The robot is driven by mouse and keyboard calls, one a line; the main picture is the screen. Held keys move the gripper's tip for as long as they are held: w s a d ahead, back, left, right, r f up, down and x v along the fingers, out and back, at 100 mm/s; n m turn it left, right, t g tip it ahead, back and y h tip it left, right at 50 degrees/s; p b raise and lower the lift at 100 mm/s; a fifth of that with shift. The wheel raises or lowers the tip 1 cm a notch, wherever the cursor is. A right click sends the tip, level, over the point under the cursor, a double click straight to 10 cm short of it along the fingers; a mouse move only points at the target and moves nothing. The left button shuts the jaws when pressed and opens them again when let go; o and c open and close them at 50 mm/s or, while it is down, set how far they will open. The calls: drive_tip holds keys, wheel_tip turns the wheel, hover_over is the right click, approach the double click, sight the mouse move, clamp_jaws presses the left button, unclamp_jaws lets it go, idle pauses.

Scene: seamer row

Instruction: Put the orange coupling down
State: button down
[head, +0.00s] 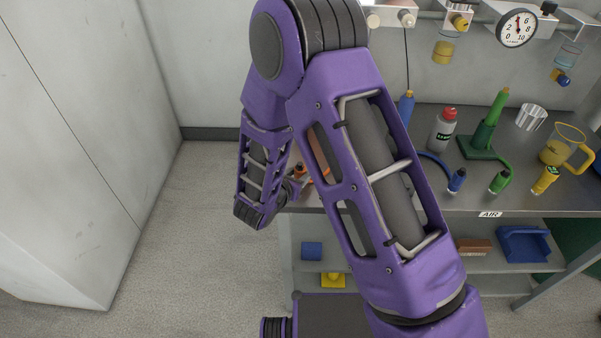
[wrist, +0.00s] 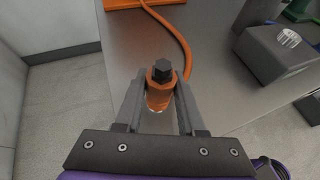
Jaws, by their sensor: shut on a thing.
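The orange coupling (wrist: 158,98) has a dark hexagonal tip and sits between the two fingers of my gripper (wrist: 160,103) in the wrist view. My gripper is shut on it. An orange hose (wrist: 178,34) curves from an orange base (wrist: 135,3) at the top of the wrist view down to beside the coupling. The steel bench top (wrist: 217,25) lies beneath; I cannot tell whether the coupling touches it. In the head view, my arm hides most of the gripper, and only a little orange shows near the bench's left end.
On the bench in the head view stand a grey bottle with a red cap (head: 443,131), a green stand (head: 484,138), a yellow jug (head: 563,147) and blue (head: 457,180), green (head: 499,182) and yellow (head: 545,180) couplings. A grey block (wrist: 280,52) is at right in the wrist view. Floor lies left.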

drive_tip(key=shift+f, duration=0.15)
drive_tip(key=c, duration=0.5)
unclamp_jaws()
drive_tip(key=shift+r, duration=0.2)
drive_tip(key=v, duration=1.2)
drive_tip(key=shift+d, duration=0.1)
